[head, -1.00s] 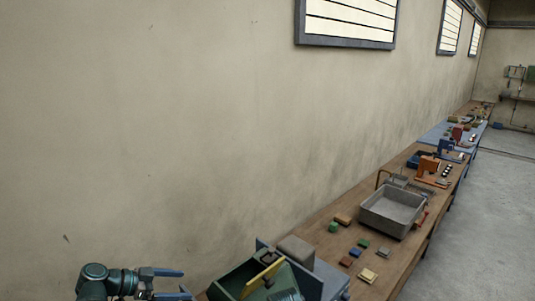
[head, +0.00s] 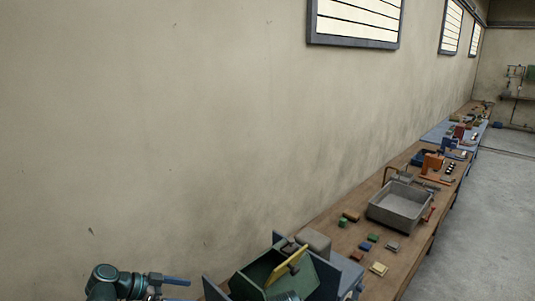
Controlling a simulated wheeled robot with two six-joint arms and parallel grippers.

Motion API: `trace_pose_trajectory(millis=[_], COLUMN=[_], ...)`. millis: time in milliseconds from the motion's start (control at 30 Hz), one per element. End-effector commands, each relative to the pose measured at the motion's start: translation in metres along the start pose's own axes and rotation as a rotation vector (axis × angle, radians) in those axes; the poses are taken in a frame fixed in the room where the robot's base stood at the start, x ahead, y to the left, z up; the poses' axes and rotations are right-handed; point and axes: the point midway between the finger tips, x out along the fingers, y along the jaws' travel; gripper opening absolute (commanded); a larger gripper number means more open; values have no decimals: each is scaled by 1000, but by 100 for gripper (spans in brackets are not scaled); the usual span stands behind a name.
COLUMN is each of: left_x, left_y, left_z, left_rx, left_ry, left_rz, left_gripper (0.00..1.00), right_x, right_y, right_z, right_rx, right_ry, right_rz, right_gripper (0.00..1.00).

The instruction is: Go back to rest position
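My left gripper (head: 174,289) is at the bottom left, in front of the bare wall. Its dark blue-grey fingers point right. They are apart with nothing between them, and the lower finger is partly cut off by the bottom edge. It is well left of the bench and touches nothing visible. A round ribbed part at the bottom centre may be mine. My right gripper's fingers cannot be made out.
A green open bin (head: 254,283) with a yellow plate (head: 289,265) stands at the near end of the wooden bench (head: 334,240). A grey tray (head: 399,207) and several small coloured blocks lie farther along. Floor to the right (head: 470,240) is clear.

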Motion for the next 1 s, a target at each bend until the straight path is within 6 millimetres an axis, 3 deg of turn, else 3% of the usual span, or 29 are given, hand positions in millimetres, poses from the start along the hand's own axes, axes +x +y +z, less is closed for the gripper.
trace_pose_trajectory(millis=[367,567,700,800,1000], left_x=[81,144,190,211,232], left_y=[46,90,130,151,176], left_z=[48,100,150,179,215], left_rx=[-177,-325,-441,-500,-562], left_ry=[-230,-476,-708,-841,-980], left_rz=[82,81,-12,-126,-362], left_gripper=[100,100,100,100,100], right_x=[45,89,130,155,189], right_y=[-4,-8,-12,-14,-17], right_z=[-3,-6,-8,-10,-12], right_rx=[-5,-10,-15,-18,-24], right_ry=[1,2,3,3,4], right_rz=[1,2,3,3,4], right_gripper=[50,50,50,50,50])
